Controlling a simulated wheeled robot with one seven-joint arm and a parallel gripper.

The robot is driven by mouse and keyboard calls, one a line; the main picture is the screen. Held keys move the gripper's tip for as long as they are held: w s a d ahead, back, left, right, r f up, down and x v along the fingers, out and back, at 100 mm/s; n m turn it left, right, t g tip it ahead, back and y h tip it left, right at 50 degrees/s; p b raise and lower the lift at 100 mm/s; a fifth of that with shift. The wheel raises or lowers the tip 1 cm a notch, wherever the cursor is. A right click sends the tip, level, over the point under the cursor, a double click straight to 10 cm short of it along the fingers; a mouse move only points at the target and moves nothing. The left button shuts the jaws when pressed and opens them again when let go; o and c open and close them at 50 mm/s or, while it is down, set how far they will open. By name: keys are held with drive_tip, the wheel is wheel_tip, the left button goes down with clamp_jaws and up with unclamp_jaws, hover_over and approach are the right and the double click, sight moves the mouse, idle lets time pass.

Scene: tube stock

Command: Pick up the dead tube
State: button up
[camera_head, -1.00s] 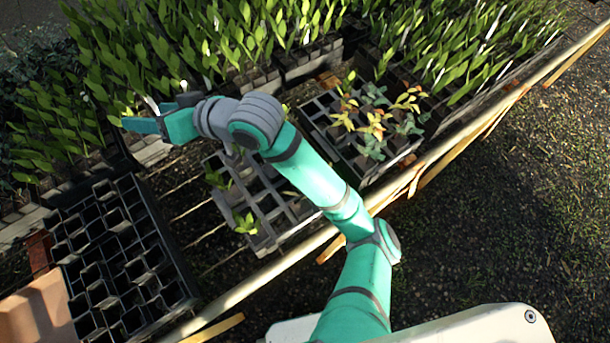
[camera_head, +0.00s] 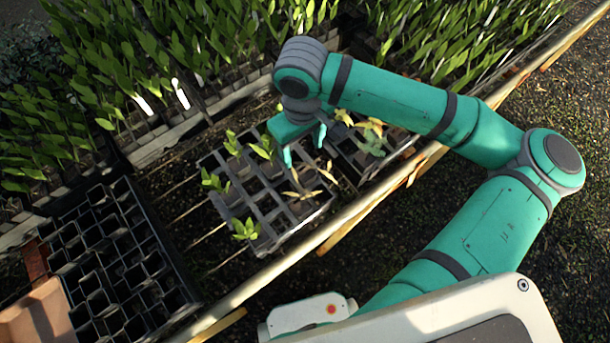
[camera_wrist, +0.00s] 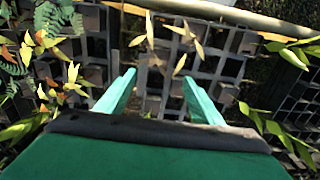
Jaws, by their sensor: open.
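The dead tube's plant (camera_head: 303,190) has withered tan leaves and stands near the right end of a grey cell tray (camera_head: 270,212). In the wrist view, pale tan leaves (camera_wrist: 181,36) show beyond and between my fingertips; the tube beneath them is hard to make out. My gripper (camera_head: 304,150) points down over the tray's right part, just above and behind the withered plant. In the wrist view, my gripper (camera_wrist: 160,78) has its two fingers spread with nothing between them.
Several green seedlings (camera_head: 264,148) stand in the same tray's left part. A second tray with yellowing plants (camera_head: 371,132) lies close on the right. An empty black tray (camera_head: 110,255) is at left. Dense green stock fills the back. A pale rail (camera_head: 275,278) edges the bench.

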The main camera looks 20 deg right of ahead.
hover_over(306, 172)
drive_tip(key=f, duration=0.5)
drive_tip(key=shift+w+a+f, duration=0.25)
drive_tip(key=shift+w+a, duration=0.05)
drive_tip(key=shift+w, duration=0.05)
drive_tip(key=shift+s+d+f, duration=0.15)
drive_tip(key=shift+f, duration=1.15)
drive_tip(key=shift+s+d+f, duration=0.1)
drive_tip(key=shift+s+f, duration=0.05)
drive_tip(key=shift+f, duration=1.1)
clamp_jaws()
drive_tip(key=shift+r, duration=0.15)
